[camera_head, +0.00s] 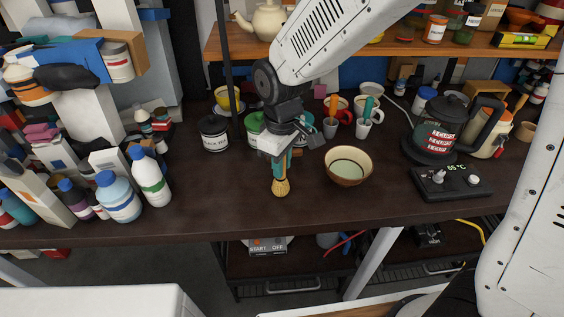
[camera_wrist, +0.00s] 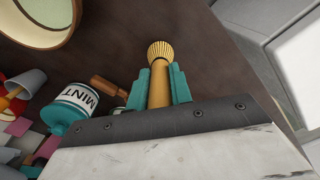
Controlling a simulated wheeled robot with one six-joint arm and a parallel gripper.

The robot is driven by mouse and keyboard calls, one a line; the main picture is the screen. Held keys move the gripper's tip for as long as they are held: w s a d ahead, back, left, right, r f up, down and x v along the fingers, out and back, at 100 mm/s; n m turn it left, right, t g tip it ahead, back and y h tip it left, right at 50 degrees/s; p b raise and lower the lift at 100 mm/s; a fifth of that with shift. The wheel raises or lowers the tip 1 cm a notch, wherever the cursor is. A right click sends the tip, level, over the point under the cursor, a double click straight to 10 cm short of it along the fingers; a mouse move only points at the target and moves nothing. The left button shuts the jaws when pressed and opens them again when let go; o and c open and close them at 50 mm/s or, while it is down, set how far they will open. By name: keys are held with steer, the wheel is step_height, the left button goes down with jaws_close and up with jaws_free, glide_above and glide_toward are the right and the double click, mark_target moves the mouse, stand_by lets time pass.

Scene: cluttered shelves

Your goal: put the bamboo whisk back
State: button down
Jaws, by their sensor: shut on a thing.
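The bamboo whisk (camera_head: 281,187) hangs tines down from my gripper (camera_head: 281,163), over the dark tabletop. In the wrist view the teal fingers of my gripper (camera_wrist: 158,88) are shut on the whisk's handle, one on each side. The whisk's fanned tines (camera_wrist: 160,50) point away from the wrist. I cannot tell whether the tines touch the table. A brown bowl with pale green inside (camera_head: 348,166) stands to the right of the whisk, apart from it. No whisk stand can be made out.
A mint canister (camera_wrist: 70,108) shows in the wrist view. A kettle (camera_head: 437,130) and control box (camera_head: 452,182) are right, bottles (camera_head: 150,178) left. The table's front middle is clear.

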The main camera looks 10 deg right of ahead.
steer(key=shift+f, duration=0.15)
steer(key=c, duration=1.3)
jaws_free()
steer(key=shift+o, duration=0.2)
step_height(320, 180, up, 12)
steer(key=shift+r, duration=0.15)
steer(key=s+d+r+m, duration=0.2)
steer(key=s+d+m, duration=0.15)
steer(key=d, duration=0.35)
steer(key=s+d+r+m, duration=0.2)
steer(key=s+d+r, duration=0.1)
steer(key=s+d, duration=0.3)
steer(key=s+d+f+m+t, duration=0.1)
steer(key=s+d+m, duration=0.4)
steer(key=s, duration=0.5)
steer(key=d, duration=0.2)
steer(key=shift+d+f, duration=0.35)
